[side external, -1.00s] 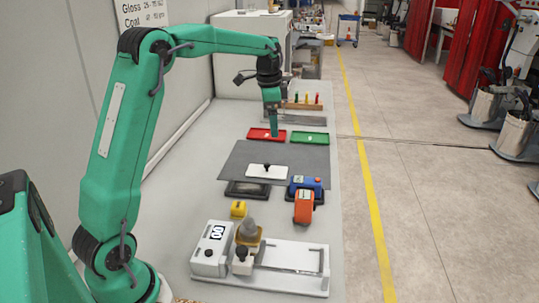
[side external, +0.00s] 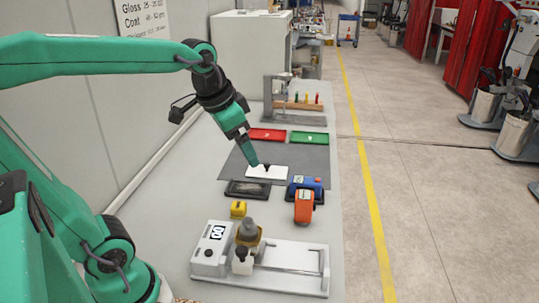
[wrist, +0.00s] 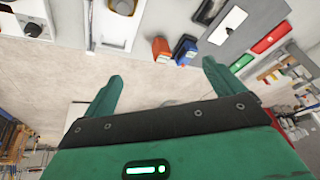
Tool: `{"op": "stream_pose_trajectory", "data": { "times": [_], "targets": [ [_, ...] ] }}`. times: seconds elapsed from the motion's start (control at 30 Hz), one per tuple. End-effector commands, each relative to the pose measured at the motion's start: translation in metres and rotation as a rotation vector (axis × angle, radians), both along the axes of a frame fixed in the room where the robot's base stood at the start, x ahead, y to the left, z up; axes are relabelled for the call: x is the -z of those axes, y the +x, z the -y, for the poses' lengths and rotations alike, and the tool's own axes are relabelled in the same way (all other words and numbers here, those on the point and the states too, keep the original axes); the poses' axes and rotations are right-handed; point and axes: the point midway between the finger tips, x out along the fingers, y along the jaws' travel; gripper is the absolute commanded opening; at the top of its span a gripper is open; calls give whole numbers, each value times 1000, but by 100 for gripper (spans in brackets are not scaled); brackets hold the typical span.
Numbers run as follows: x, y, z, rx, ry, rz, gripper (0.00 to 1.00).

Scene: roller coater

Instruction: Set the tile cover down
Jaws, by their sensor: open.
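The white tile cover (side external: 275,174) with a black knob lies flat on the dark grey mat (side external: 318,160). In the wrist view a white plate (wrist: 235,18) that looks like the cover shows at the upper right, beyond my right finger. My gripper (side external: 262,167) is low at the cover's left side in the side view, its tip overlapping the cover near the knob. Whether they touch cannot be told. In the wrist view my gripper's (wrist: 163,72) two fingers are wide apart with nothing between them.
A black tray (side external: 247,189), a blue device (side external: 309,182) and an orange one (side external: 304,208) stand in front of the mat. Red (side external: 268,134) and green (side external: 310,137) trays lie behind it. A yellow block (side external: 238,208) and a white machine (side external: 300,262) are nearer.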

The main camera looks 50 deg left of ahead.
Motion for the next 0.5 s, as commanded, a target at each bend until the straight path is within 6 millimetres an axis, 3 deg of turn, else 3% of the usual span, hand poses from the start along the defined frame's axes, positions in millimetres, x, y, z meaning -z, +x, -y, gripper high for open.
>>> {"op": "stream_pose_trajectory", "data": {
  "times": [0.2,0.5],
  "targets": [
    [17,-45,19,-70,-51,61,94],
    [38,-76,29,-131,-101,104,94]
  ]
}}
